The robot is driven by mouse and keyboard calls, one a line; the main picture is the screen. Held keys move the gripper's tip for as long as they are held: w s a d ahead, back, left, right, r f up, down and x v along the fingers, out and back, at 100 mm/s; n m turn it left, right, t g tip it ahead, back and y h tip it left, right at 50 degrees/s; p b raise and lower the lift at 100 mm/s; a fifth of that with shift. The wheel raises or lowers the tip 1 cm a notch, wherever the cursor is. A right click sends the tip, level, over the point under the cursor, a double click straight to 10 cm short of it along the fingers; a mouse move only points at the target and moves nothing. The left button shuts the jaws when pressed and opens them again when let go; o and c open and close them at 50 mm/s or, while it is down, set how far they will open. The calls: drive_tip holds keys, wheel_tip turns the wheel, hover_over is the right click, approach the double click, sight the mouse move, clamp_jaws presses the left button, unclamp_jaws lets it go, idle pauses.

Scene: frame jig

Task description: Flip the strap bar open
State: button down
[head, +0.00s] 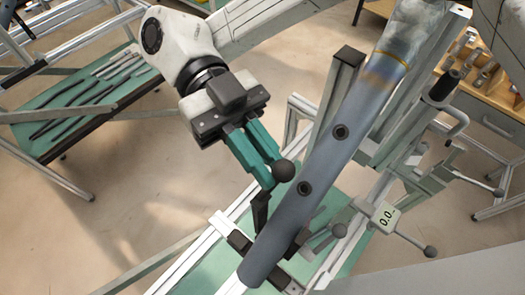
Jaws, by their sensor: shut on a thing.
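My gripper (271,174) comes down from the upper left with teal fingers. It is shut on a dark round knob (284,170), which shows at the fingertips beside the tube. I take the knob to be the handle end of the strap bar; most of the bar is hidden by the fingers and tube. A black upright piece (260,212) shows just below the fingertips, and I cannot tell whether it joins the knob. A long blue-grey tube (318,165) with two dark round bosses lies slanted in the jig (225,222), its upper end scorched brown.
A dark-capped post (345,75) stands close behind the tube. A teal bench (75,105) with several dark rods stands at the left. Clear floor lies between the bench and jig.

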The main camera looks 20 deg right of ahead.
drive_tip(key=shift+f, duration=0.2)
drive_tip(key=c, duration=1.3)
unclamp_jaws()
drive_tip(key=shift+o, duration=0.7)
drive_tip(key=shift+r, duration=0.1)
